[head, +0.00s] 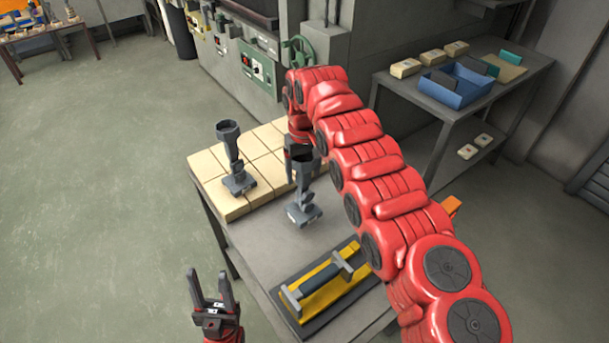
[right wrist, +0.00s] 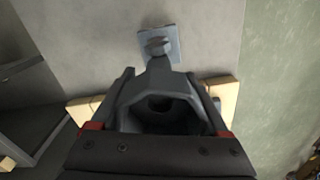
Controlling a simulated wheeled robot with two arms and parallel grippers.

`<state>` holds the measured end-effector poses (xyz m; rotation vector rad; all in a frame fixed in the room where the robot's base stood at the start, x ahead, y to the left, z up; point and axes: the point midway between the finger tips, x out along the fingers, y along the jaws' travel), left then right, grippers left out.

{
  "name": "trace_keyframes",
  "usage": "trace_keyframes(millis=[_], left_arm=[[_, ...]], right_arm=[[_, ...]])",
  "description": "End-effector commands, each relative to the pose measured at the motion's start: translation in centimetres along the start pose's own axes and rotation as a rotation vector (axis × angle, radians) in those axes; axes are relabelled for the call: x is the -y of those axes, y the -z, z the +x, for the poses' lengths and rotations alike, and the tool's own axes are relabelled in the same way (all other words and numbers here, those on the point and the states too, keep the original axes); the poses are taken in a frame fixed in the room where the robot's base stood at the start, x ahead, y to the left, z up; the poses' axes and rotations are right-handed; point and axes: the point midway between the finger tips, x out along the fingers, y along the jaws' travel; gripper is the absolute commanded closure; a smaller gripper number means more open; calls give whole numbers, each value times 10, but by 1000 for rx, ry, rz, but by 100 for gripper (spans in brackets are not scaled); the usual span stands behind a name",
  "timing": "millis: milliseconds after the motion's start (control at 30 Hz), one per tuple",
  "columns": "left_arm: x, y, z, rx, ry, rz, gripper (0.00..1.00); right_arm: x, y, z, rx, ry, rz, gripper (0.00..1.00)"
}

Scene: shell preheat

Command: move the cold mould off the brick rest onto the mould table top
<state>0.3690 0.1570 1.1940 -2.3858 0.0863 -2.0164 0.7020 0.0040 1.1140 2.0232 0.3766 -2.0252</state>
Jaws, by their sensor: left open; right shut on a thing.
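One grey mould (head: 232,160) with a cup top, narrow stem and square foot stands upright on the cream brick rest (head: 212,166). A second, similar grey mould (head: 304,213) is in my right gripper (head: 300,160), just in front of the bricks over the bare mould table top (head: 262,240). Whether its foot touches the table I cannot tell. In the right wrist view the fingers close around its cup (right wrist: 160,108), with its foot (right wrist: 160,44) beyond. My left gripper (head: 210,276) is open and empty, left of the table's near part.
A yellow block with a grey handled tool (head: 322,284) lies on a dark plate at the table's near end. A side bench (head: 400,92) at right holds a blue bin (head: 456,86) and tan blocks. A grey machine (head: 245,60) stands behind.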

Motion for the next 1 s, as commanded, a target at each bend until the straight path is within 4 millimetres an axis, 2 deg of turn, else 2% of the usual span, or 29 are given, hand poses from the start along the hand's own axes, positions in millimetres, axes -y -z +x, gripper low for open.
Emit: trace_keyframes(millis=[167,200,300,400,800,833,933,1000], left_arm=[[0,1,5,0,0,0,50],[0,2,11,0,0,0,50],[1,4,25,0,0,0,50],[1,5,29,0,0,0,50],[1,4,21,0,0,0,50],[1,4,22,0,0,0,50],[1,4,23,0,0,0,50],[1,4,23,0,0,0,50]], right_arm=[[-3,1,-1,1,-4,0,100],[-4,1,1,3,-4,2,100],[-3,-1,15,8,-3,0,100],[-2,0,31,4,-2,-2,100],[-4,1,41,0,-4,0,100],[-4,1,39,0,-4,0,16],[-4,1,39,1,-4,0,0],[-4,1,39,1,-4,0,0]])
